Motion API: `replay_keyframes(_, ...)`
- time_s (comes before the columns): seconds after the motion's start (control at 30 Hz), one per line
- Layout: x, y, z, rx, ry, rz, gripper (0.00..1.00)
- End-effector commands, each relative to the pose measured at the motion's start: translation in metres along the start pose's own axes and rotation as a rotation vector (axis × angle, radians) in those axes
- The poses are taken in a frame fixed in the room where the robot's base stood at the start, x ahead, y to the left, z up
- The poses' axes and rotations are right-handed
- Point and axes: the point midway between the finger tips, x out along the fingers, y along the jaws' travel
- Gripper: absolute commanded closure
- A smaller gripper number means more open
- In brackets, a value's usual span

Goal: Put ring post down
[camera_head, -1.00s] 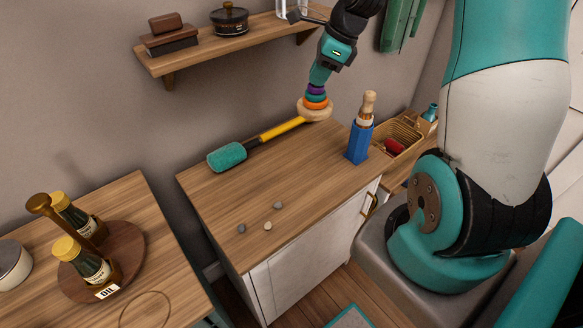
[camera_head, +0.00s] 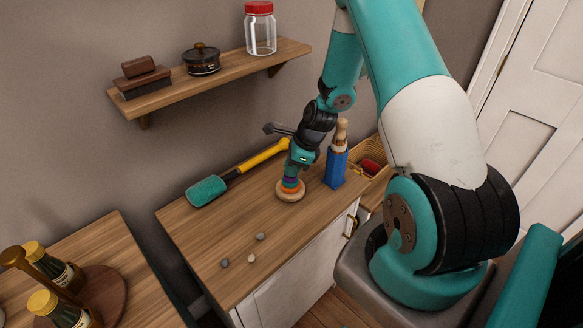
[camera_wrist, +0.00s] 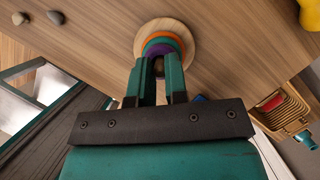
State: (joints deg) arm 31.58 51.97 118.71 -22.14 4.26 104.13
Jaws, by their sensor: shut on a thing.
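The ring post (camera_head: 290,191) has a round wooden base with orange, teal and purple rings stacked on it. It is upright, at or just above the cabinet's wooden top (camera_head: 230,220); I cannot tell if the base touches. My gripper (camera_head: 294,172) points down from above and is shut on the top of the post. In the wrist view the ring post (camera_wrist: 166,45) shows its wooden base and rings beyond the two teal fingers (camera_wrist: 159,75). The fingers hide the tip of the post.
A blue holder with a wooden item (camera_head: 335,168) stands close on the right, beside a wicker basket (camera_head: 378,158). Three pebbles (camera_head: 251,258) lie near the front edge. The top's left middle is clear.

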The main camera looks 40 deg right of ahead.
Motion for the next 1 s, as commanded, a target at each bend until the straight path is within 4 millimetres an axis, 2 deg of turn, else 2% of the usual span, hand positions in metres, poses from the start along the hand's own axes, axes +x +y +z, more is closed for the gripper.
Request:
replay_keyframes(0.1, 0.007, 0.000, -0.003, -0.001, -0.001, -0.001, 1.00)
replay_keyframes(0.43, 0.011, 0.000, -0.004, -0.001, -0.001, -0.001, 1.00)
replay_keyframes(0.47, 0.010, 0.000, -0.004, 0.000, 0.000, -0.001, 0.79)
replay_keyframes(0.53, 0.009, 0.000, -0.004, 0.000, 0.000, 0.000, 0.63)
replay_keyframes(0.57, 0.009, 0.000, -0.004, 0.000, 0.000, 0.000, 0.61)
replay_keyframes(0.83, 0.008, 0.000, -0.003, 0.000, 0.000, 0.000, 0.61)
replay_keyframes(1.0, -0.008, -0.002, -0.003, 0.000, -0.001, -0.005, 0.61)
